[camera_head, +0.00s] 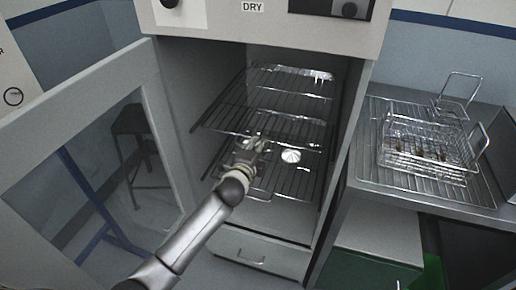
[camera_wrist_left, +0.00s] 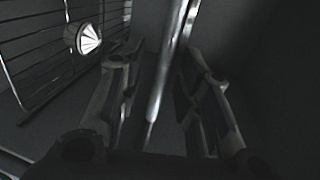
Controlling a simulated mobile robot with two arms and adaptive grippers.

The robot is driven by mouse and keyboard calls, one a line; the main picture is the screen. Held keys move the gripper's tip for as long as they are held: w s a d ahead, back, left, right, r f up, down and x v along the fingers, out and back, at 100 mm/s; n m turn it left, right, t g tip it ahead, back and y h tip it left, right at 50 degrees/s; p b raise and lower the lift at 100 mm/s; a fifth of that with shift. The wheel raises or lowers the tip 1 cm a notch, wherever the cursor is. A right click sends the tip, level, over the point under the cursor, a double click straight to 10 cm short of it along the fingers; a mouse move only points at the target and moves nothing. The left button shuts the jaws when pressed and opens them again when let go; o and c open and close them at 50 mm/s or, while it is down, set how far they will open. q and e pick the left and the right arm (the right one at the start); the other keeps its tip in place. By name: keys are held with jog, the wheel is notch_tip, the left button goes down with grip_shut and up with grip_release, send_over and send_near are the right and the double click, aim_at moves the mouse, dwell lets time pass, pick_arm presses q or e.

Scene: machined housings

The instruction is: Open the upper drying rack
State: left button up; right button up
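The upper drying rack (camera_head: 285,103) is a dark wire shelf inside the open drying cabinet (camera_head: 262,32). A lower wire rack (camera_head: 290,182) lies beneath it, with a bright round piece (camera_head: 290,156) showing between the wires. My left gripper (camera_head: 255,143) is at the front edge of the upper rack. In the left wrist view, the gripper's fingers (camera_wrist_left: 163,55) are apart, on either side of a shiny metal bar (camera_wrist_left: 168,70). I cannot tell whether they touch it. The gripper hides part of the rack's front. My right gripper is not in view.
The cabinet's glazed door (camera_head: 95,150) stands open at the left. A closed drawer (camera_head: 262,254) is below the racks. At the right, a wire basket (camera_head: 425,145) stands on a bench (camera_head: 362,170). A dark stool (camera_head: 140,150) shows through the door glass.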

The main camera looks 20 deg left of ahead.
pick_arm(q)
jog(key=shift+c, duration=0.5)
grip_shut()
jog(key=shift+s, duration=0.1)
